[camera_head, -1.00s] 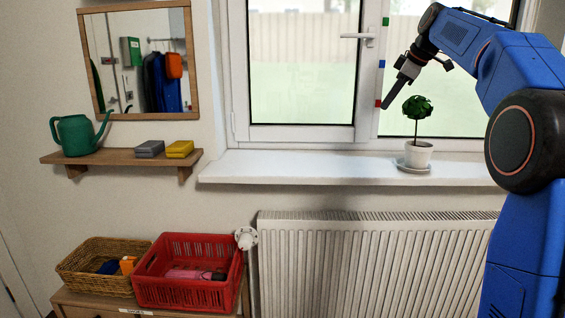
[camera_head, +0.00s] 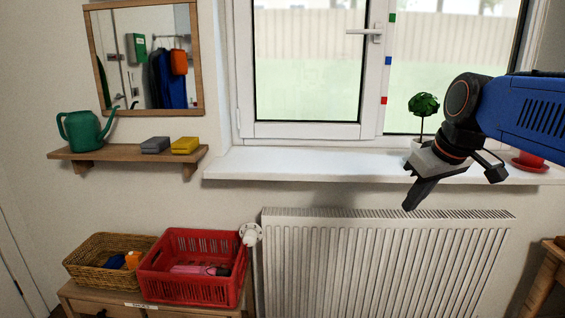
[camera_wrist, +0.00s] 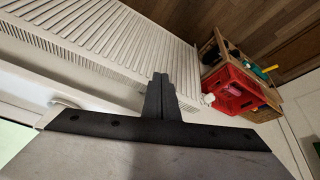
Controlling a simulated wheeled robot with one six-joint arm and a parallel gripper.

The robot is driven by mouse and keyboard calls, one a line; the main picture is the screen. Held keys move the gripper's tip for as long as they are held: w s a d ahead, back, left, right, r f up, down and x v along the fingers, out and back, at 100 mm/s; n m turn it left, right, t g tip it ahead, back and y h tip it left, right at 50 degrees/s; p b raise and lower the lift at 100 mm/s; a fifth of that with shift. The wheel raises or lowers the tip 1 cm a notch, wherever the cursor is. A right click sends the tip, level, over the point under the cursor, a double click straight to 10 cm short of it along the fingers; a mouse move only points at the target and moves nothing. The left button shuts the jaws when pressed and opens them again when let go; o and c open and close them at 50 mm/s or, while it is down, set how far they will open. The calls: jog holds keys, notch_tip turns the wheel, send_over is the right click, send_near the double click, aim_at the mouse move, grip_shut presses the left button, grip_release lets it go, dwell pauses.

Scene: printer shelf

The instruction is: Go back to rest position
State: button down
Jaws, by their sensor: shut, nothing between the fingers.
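My gripper (camera_head: 413,200) is shut and empty. In the head view it points down and to the left, in front of the window sill (camera_head: 300,167) and near the top of the radiator (camera_head: 360,262). In the wrist view my gripper (camera_wrist: 160,82) shows its two dark fingers pressed together, with the radiator (camera_wrist: 100,35) beyond them. My blue arm reaches in from the right edge of the head view.
A potted plant (camera_head: 423,105) on the sill is partly hidden behind my gripper. A red pot (camera_head: 529,160) stands farther right. A red crate (camera_head: 190,289) and a wicker basket (camera_head: 95,275) are at lower left. A shelf (camera_head: 125,154) holds a green watering can (camera_head: 83,131).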

jog(key=s+f+m+h, duration=0.1)
jog(key=s+f+m, duration=0.3)
jog(key=s+f, duration=1.3)
jog(key=shift+s+f, duration=0.15)
jog(key=shift+f, duration=0.7)
jog(key=shift+r, duration=0.1)
